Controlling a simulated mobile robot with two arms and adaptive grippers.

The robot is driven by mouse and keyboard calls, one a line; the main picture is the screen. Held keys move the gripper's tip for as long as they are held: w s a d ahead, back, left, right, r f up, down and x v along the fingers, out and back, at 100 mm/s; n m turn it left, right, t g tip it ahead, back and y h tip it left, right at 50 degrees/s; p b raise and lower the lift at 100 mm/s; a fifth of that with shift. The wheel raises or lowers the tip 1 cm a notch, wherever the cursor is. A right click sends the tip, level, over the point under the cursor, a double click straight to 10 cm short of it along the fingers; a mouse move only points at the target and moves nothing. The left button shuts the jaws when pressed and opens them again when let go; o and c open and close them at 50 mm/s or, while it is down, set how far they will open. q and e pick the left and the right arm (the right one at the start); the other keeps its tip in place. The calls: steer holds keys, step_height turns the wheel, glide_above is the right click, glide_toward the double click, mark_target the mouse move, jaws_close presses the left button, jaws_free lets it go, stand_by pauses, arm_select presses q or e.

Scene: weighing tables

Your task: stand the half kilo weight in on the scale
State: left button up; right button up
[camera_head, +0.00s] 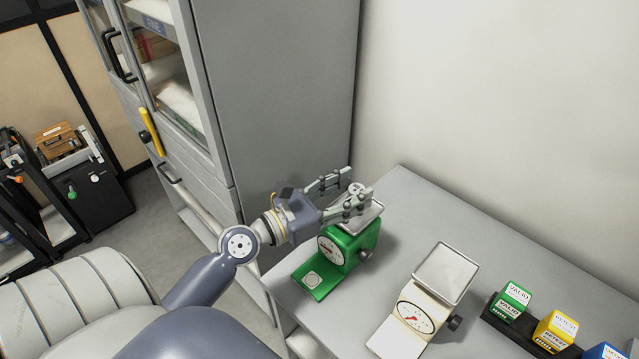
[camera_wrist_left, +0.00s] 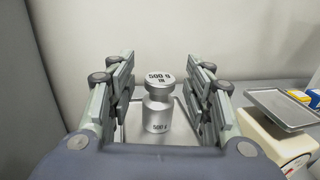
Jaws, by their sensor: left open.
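The half kilo weight (camera_wrist_left: 158,110) is a silver knobbed cylinder marked 500 g. It stands upright on a pale metal pan (camera_wrist_left: 133,128) in the left wrist view. My left gripper (camera_head: 358,184) is open over the pan of the green scale (camera_head: 336,250). In the left wrist view its fingers stand apart on both sides of the weight, with no clear contact. In the head view the gripper largely hides the weight and part of the pan. My right gripper is out of view.
A cream scale (camera_head: 418,308) with an empty pan (camera_head: 446,272) stands to the right on the grey table (camera_head: 400,205). Green (camera_head: 509,302), yellow (camera_head: 555,330) and blue (camera_head: 606,351) boxes sit in a dark rack at the lower right. A tall grey cabinet (camera_head: 275,90) stands behind my arm.

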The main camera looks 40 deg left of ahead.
arm_select(q)
steer(key=b+v, duration=0.4)
steer(key=v, duration=0.6)
steer(key=shift+b, duration=0.3)
